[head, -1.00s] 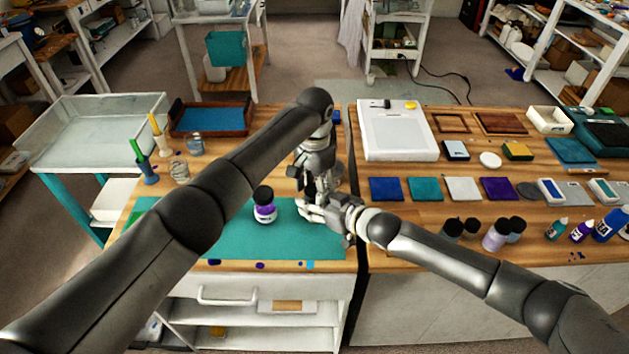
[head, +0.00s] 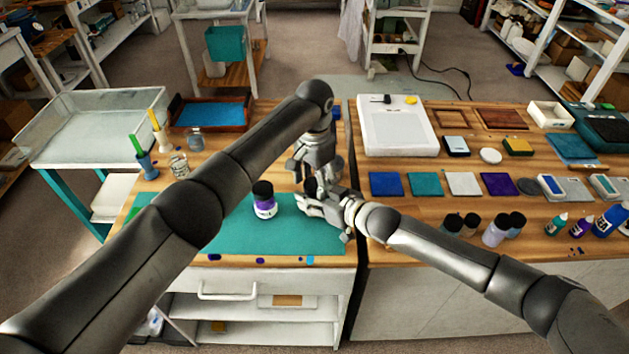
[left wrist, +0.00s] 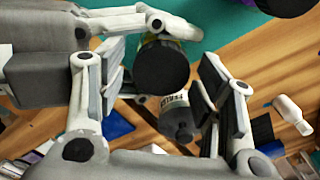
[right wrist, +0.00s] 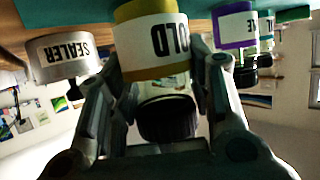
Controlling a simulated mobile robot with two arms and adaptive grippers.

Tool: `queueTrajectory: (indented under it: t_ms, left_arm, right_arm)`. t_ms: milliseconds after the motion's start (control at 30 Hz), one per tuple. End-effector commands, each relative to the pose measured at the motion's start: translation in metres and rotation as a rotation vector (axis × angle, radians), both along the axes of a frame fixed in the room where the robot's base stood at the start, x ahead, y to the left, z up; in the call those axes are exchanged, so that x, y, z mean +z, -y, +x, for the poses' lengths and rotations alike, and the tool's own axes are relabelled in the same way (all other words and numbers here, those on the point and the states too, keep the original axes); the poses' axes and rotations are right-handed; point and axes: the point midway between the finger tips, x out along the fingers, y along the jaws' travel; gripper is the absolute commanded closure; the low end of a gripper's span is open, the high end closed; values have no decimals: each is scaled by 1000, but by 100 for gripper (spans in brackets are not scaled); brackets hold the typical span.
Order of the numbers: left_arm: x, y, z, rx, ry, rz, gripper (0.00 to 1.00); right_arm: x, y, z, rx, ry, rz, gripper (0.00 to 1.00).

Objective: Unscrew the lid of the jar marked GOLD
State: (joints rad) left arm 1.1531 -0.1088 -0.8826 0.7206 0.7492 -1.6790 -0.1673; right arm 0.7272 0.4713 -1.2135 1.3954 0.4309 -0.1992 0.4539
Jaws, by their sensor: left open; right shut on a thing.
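The GOLD jar (right wrist: 150,48) has a white label, a gold-coloured band and a black lid (right wrist: 167,118). It shows upside down in the right wrist view. My right gripper (head: 312,204) is shut on this jar, with its fingers on either side. My left gripper (head: 313,172) is just above, its fingers spread. In the left wrist view the black lid (left wrist: 161,67) lies between the open left finger pads, with gaps on both sides. In the head view most of the jar is hidden by my grippers.
A purple-labelled jar (head: 264,203) with a black lid stands on the teal mat (head: 215,235), left of the grippers. A grey SEALER container (right wrist: 64,58) stands close to the GOLD jar. Several bottles and coloured tiles occupy the right worktop.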

Motion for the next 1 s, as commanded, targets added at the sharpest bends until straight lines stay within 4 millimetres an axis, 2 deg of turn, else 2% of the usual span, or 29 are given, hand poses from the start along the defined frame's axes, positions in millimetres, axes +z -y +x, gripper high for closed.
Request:
queueTrajectory:
  t_ms: [33, 200, 533, 567, 600, 733, 1000]
  left_arm:
    - [13, 3, 2, -5, 6, -8, 35]
    - [37, 4, 2, -6, 8, -10, 35]
    - [41, 2, 1, -3, 5, -5, 35]
    - [41, 2, 1, -3, 4, -4, 35]
    - [41, 2, 1, -3, 4, -4, 35]
    - [40, 2, 1, -3, 4, -4, 35]
    - [40, 1, 1, -2, 3, -4, 35]
  right_arm:
    - [-7, 4, -1, -6, -12, -12, 100]
    - [-13, 6, -2, -9, -20, -20, 100]
    - [-12, 5, -2, -7, -17, -18, 100]
    - [-11, 5, -2, -7, -17, -18, 50]
    - [-11, 5, -2, -7, -17, -17, 44]
    - [-9, 4, -1, -6, -13, -14, 28]
    - [-6, 3, -1, -5, -9, -10, 28]
